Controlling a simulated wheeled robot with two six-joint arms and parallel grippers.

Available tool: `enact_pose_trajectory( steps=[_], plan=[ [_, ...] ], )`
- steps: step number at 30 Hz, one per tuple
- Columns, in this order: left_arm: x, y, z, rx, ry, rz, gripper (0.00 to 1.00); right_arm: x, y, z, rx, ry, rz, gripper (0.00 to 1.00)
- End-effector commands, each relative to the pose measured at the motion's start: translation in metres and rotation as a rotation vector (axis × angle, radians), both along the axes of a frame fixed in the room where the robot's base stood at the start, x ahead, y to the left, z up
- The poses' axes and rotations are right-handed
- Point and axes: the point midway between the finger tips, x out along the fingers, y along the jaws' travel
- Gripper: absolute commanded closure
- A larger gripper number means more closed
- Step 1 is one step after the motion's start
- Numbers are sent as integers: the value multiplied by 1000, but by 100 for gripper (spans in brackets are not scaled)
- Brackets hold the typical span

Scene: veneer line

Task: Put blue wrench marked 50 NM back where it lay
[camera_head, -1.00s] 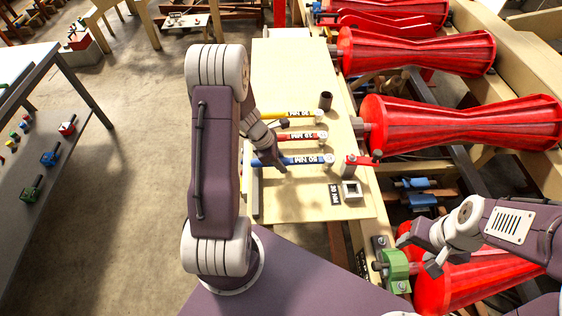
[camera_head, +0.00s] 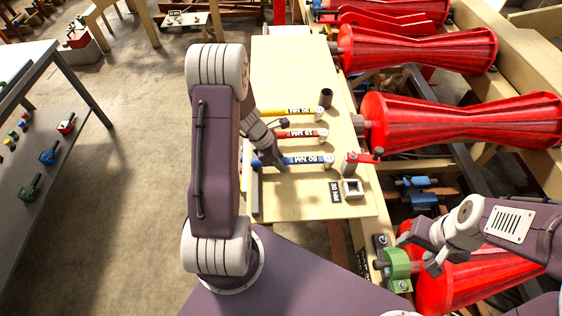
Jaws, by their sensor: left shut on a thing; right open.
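The blue wrench marked 50 NM (camera_head: 305,160) lies across the pale wooden board (camera_head: 300,205), its round grey head to the right. My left gripper (camera_head: 275,165) is shut on the wrench near its left end. I cannot tell whether the wrench touches the board or is slightly raised. My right gripper (camera_head: 421,254) is open and empty at the lower right, over the machine side.
A red wrench (camera_head: 298,134) and a yellow wrench (camera_head: 290,112) lie parallel beyond the blue one. A dark cup (camera_head: 326,97), a red-handled tool (camera_head: 360,158) and a square metal block (camera_head: 352,189) stand near the board's right side. Large red rollers (camera_head: 460,122) lie right.

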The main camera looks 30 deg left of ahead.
Motion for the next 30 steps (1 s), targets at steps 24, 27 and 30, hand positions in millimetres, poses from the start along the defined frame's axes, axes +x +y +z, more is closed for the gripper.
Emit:
enact_pose_trajectory(
  steps=[24,27,30],
  plan=[
    [0,0,-1,0,0,0,49,0,0,-1,0,0,0,46],
    [0,0,-1,0,0,0,49,0,0,-1,0,0,0,46],
    [0,0,1,0,0,0,49,0,0,1,0,0,0,46]
  ],
)
